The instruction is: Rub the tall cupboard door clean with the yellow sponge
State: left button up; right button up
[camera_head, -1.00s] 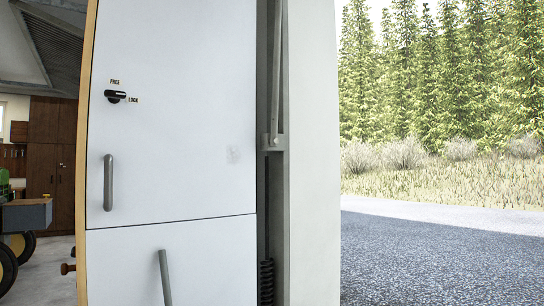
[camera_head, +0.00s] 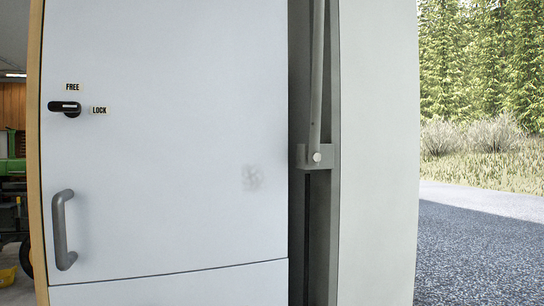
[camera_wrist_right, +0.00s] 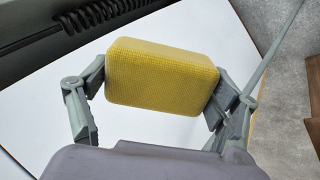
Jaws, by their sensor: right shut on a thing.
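The tall white cupboard door (camera_head: 170,140) fills much of the head view, upright and shut. A faint grey smudge (camera_head: 252,177) marks its lower right part. A grey bar handle (camera_head: 63,230) is at its lower left, with a black latch (camera_head: 65,108) labelled FREE and LOCK above. In the right wrist view my right gripper (camera_wrist_right: 160,85) is shut on the yellow sponge (camera_wrist_right: 160,72), one finger at each end. White panel surface shows behind the sponge; I cannot tell whether they touch. Neither gripper shows in the head view.
A grey post with a rod and bracket (camera_head: 316,157) runs along the door's right side, beside a pale wall (camera_head: 377,150). A green tractor (camera_head: 12,165) is partly visible at the far left. Open paved ground (camera_head: 475,250) lies to the right.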

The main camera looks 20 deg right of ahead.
pick_arm(q)
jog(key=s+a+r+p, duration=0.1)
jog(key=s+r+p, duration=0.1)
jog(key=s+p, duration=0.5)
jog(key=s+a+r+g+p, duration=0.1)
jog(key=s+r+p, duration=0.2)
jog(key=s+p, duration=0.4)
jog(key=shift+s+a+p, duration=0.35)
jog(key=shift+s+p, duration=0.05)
jog(key=shift+p, duration=0.55)
pick_arm(e)
jog(key=w+d+r+n+t+y, duration=0.1)
jog(key=r+t, duration=0.3)
jog(key=r, duration=0.8)
jog(key=w+d+r+n+t+y, duration=0.1)
jog(key=w+r+n+t, duration=0.2)
jog(key=r, duration=0.9)
jog(key=w+d+r+n+t+y, duration=0.1)
jog(key=r+t, duration=0.3)
jog(key=r, duration=0.8)
jog(key=shift+w+d+n+t+y, duration=0.3)
jog(key=shift+w+d+n+y, duration=0.15)
jog(key=shift+w, duration=0.45)
pick_arm(q)
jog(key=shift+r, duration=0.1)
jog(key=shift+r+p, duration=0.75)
jog(key=shift+p, duration=0.05)
pick_arm(e)
jog(key=shift+w+a, duration=0.1)
jog(key=shift+w, duration=1.9)
